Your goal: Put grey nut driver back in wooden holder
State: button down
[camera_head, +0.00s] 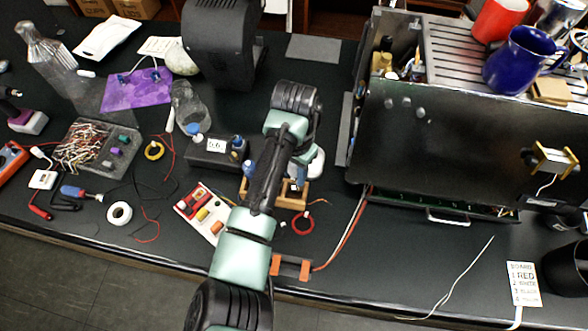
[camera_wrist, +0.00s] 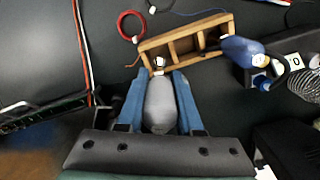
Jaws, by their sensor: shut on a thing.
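The grey nut driver (camera_wrist: 160,105) is held between the blue fingers of my gripper (camera_wrist: 158,82) in the wrist view. Its handle points toward the gripper body, and its light metal end is at the left end of the wooden holder (camera_wrist: 203,24). I cannot tell whether that end is inside a compartment or above it. The holder also shows in the head view (camera_head: 292,203), partly hidden by my arm. A blue-handled driver (camera_wrist: 241,50) is at the holder's right end in the wrist view.
A red wire ring (camera_wrist: 131,26) lies beside the holder. A black box (camera_head: 208,152) stands left of it in the head view. An orange-and-black part (camera_head: 291,266) lies near the table's front edge.

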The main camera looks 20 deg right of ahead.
aim_at(294, 185)
jog(key=shift+f, duration=0.1)
jog(key=shift+f+b, duration=1.5)
jog(key=shift+f, duration=0.9)
jog(key=shift+c, duration=0.4)
grip_release()
jog(key=shift+r, duration=0.1)
notch_tip(294, 185, up, 7)
jog(key=p, duration=0.7)
